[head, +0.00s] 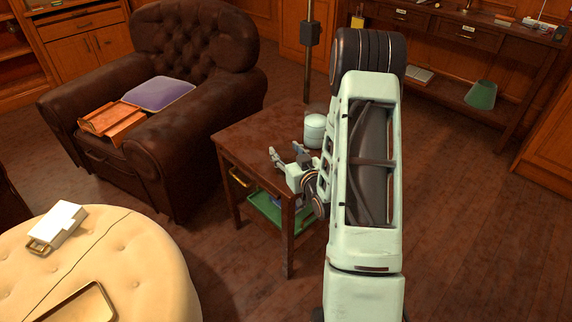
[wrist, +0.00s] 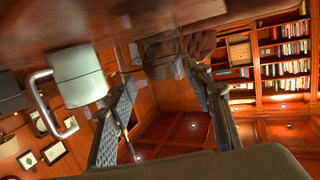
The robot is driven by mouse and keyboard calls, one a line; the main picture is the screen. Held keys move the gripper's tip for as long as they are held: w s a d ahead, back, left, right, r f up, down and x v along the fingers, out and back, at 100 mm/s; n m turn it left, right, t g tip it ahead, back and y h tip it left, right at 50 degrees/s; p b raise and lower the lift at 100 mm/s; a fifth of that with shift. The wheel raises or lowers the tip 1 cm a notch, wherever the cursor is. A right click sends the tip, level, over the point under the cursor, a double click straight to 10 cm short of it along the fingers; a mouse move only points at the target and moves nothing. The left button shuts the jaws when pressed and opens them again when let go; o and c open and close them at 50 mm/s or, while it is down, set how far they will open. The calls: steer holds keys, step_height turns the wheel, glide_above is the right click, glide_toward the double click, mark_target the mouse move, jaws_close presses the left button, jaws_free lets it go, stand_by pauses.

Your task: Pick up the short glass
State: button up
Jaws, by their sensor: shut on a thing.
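The short glass (wrist: 165,58) shows in the wrist view as a dark, see-through shape between my fingertips, close to the tabletop, which hangs upside down at the top of that picture. My gripper (wrist: 158,78) has one finger on each side of the glass and is shut on it. In the head view my gripper (head: 287,152) is low over the small wooden side table (head: 250,135), its fingers pointing left. The glass is too faint to make out in the head view. I cannot tell whether it touches the tabletop.
A pale container (head: 315,130) stands on the table just beside my gripper; it also shows in the wrist view (wrist: 78,75). A green tray (head: 268,212) is on the lower shelf. A leather armchair (head: 195,40) and a cream ottoman (head: 130,265) stand to the left.

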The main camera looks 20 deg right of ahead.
steer(key=shift+r, duration=0.5)
steer(key=s+a+r+p, duration=0.3)
steer(key=s+r+p, duration=0.3)
steer(key=r, duration=0.3)
steer(key=shift+s+r, duration=0.4)
steer(key=shift+s, duration=0.25)
